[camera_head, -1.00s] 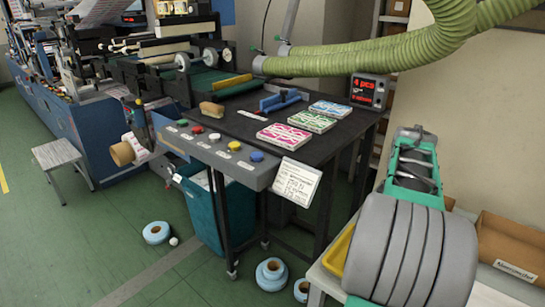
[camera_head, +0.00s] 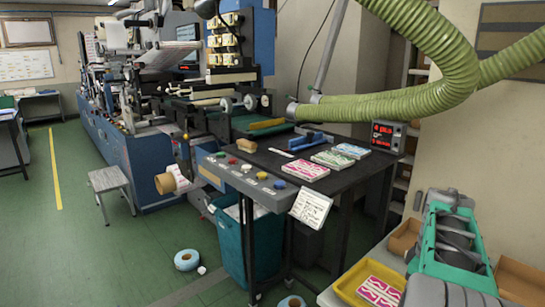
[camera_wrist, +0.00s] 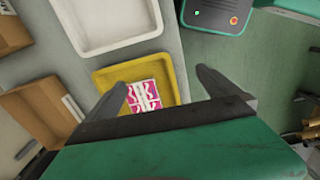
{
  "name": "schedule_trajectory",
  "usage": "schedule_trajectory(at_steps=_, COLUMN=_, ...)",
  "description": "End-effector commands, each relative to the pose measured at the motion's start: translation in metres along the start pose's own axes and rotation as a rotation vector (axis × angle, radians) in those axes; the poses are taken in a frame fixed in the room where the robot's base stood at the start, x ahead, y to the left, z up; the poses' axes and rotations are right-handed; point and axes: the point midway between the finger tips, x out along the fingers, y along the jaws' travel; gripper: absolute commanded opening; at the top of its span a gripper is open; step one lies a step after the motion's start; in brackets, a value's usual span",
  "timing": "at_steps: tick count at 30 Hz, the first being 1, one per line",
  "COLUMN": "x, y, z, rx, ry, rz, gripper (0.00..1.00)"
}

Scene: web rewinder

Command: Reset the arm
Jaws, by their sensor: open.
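My gripper (camera_wrist: 162,80) is open in the wrist view, with its two dark fingers spread wide and nothing between them. Beneath it is a yellow tray (camera_wrist: 110,78) holding pink-and-white printed labels (camera_wrist: 147,97). The fingers appear above the tray, apart from the labels. In the head view my green and grey arm (camera_head: 455,240) is at the lower right, beside the yellow tray (camera_head: 348,290) with the pink labels (camera_head: 381,291). The fingers cannot be made out in the head view.
A white tray (camera_wrist: 135,45) and cardboard boxes (camera_wrist: 40,115) lie around the yellow tray. The dark machine table (camera_head: 350,185) carries several label stacks and buttons. A green hose (camera_head: 430,50) hangs above it. Blue rolls (camera_head: 187,260) lie on the floor.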

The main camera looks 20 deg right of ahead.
Motion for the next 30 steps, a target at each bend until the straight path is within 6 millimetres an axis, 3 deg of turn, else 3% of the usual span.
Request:
schedule_trajectory(at_steps=5, x=-0.003, y=-0.028, z=-0.031, rx=0.029, ry=0.013, rz=0.025, gripper=1.0)
schedule_trajectory(at_steps=11, x=-0.002, y=-0.084, z=-0.076, rx=0.092, ry=0.049, rz=0.059, gripper=1.0)
schedule_trajectory(at_steps=14, x=0.001, y=-0.127, z=-0.1, rx=0.135, ry=0.083, rz=0.075, gripper=1.0)
schedule_trajectory(at_steps=18, x=0.013, y=-0.211, z=-0.127, rx=0.22, ry=0.161, rz=0.082, gripper=1.0)
schedule_trajectory(at_steps=22, x=0.03, y=-0.283, z=-0.132, rx=0.308, ry=0.239, rz=0.056, gripper=1.0)
schedule_trajectory(at_steps=24, x=0.035, y=-0.298, z=-0.131, rx=0.333, ry=0.256, rz=0.045, gripper=1.0)
schedule_trajectory(at_steps=30, x=0.035, y=-0.298, z=-0.131, rx=0.333, ry=0.256, rz=0.045, gripper=1.0)
